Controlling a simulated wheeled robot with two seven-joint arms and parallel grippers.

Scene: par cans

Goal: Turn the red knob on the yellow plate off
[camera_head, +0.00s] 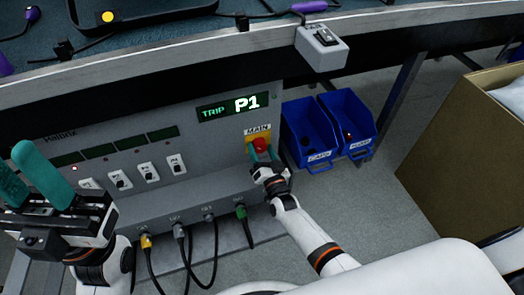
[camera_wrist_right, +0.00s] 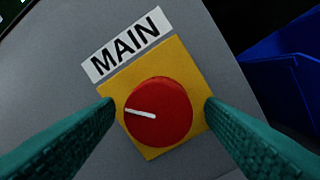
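The red knob (camera_head: 260,145) sits on the yellow plate (camera_head: 249,138) under the MAIN label at the right end of the grey panel. In the right wrist view the knob (camera_wrist_right: 158,112) fills the middle of the yellow plate (camera_wrist_right: 160,62), and its white line points left and slightly up. My right gripper (camera_head: 262,154) is at the knob. Its two teal fingers (camera_wrist_right: 160,112) stand open on either side of the knob, with gaps visible between fingers and knob. My left gripper (camera_head: 38,170) is at the far left, its teal fingers apart, with nothing visible between them.
The panel display (camera_head: 228,107) reads TRIP P1. Several white switches (camera_head: 148,171) line the panel, with cables plugged in below. Blue bins (camera_head: 310,135) stand just right of the plate. A cardboard box (camera_head: 450,145) is at the right. A grey switch box (camera_head: 321,50) hangs on the table edge.

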